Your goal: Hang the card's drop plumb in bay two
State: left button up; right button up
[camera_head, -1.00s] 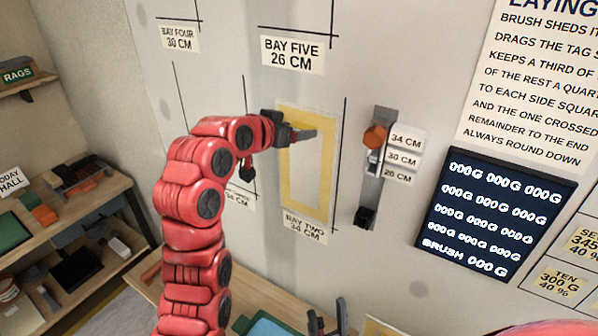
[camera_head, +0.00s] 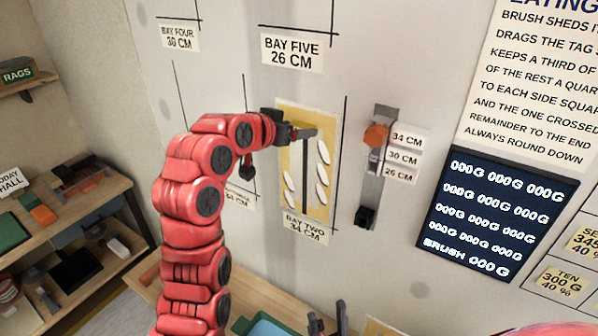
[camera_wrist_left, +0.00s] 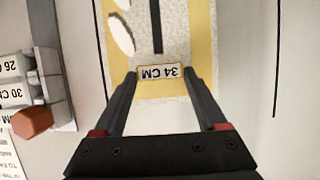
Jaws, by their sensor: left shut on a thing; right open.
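The drop (camera_head: 296,200), a yellow-edged pale sheet with white leaf shapes and a dark stem, lies upright on the wall above the bay two label (camera_head: 305,228). It also shows in the left wrist view (camera_wrist_left: 202,40), its top end bearing a 34 CM tag (camera_wrist_left: 158,73). My left gripper (camera_head: 304,134) is at the drop's top, shut on it; its fingers (camera_wrist_left: 162,88) flank the tag. The drop's sides look roughly parallel to the black wall line (camera_head: 339,160); a small tilt I cannot judge. My right gripper (camera_head: 329,318) is open and empty at the bottom.
A wall rack (camera_head: 376,165) with an orange knob and 34, 30 and 26 CM tags hangs right of the drop. A dark screen (camera_head: 497,213) is farther right. A card ending in HALL (camera_head: 12,183) stands on the left shelves.

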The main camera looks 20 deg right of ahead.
dwell(0.4)
pick_arm(q)
jog(key=o, duration=1.3)
jog(key=shift+o, duration=0.2)
